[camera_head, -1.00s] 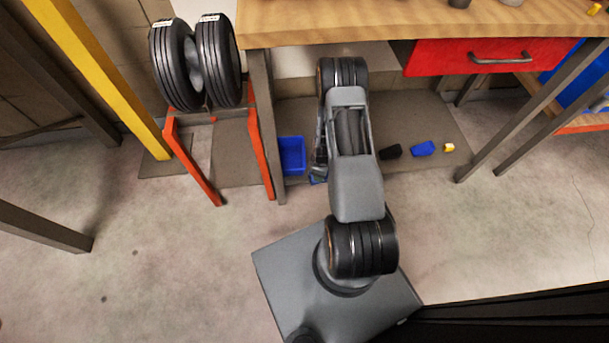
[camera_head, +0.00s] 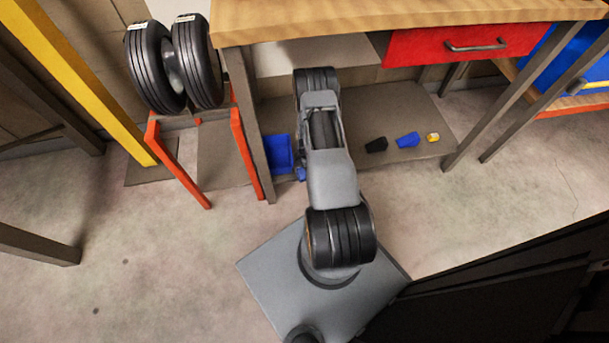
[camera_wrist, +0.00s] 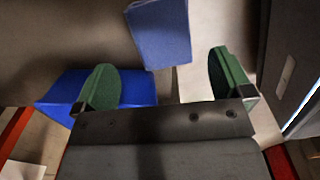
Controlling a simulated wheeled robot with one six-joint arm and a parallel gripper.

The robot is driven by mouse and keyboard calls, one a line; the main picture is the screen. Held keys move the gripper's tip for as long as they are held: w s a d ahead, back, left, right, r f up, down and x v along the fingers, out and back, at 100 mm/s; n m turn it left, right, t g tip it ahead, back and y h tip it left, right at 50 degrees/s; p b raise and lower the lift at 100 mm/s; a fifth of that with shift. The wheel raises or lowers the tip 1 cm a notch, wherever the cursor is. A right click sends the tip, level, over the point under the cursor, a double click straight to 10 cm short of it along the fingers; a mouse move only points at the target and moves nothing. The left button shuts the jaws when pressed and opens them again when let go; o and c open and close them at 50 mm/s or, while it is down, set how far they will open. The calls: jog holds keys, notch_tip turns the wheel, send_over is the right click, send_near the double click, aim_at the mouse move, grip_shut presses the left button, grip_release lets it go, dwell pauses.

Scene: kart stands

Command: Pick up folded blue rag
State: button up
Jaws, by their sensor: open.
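The folded blue rag (camera_wrist: 160,32) is a muted blue, flat-sided block at the top middle of the wrist view. My gripper (camera_wrist: 160,66) has its two green fingers wide apart, with nothing held between them. The rag lies beyond the fingertips, roughly in line with the gap, with its lower end close to it. In the head view my arm reaches down to the shelf under the bench and hides most of the gripper. A small blue patch (camera_head: 301,173) shows beside my arm there; I cannot tell whether it is the rag.
A blue bin (camera_head: 279,154) stands left of my arm on the lower shelf (camera_head: 425,110); it also shows under the left finger (camera_wrist: 60,88). Black (camera_head: 376,144), blue (camera_head: 408,140) and yellow (camera_head: 433,137) items lie to the right. An orange-legged tyre stand (camera_head: 240,155) is left.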

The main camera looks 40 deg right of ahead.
jog(key=shift+s+f+b, duration=0.1)
jog(key=shift+f+b, duration=1.15)
jog(key=shift+f, duration=1.5)
jog(key=c, duration=1)
jog(key=shift+r, duration=0.15)
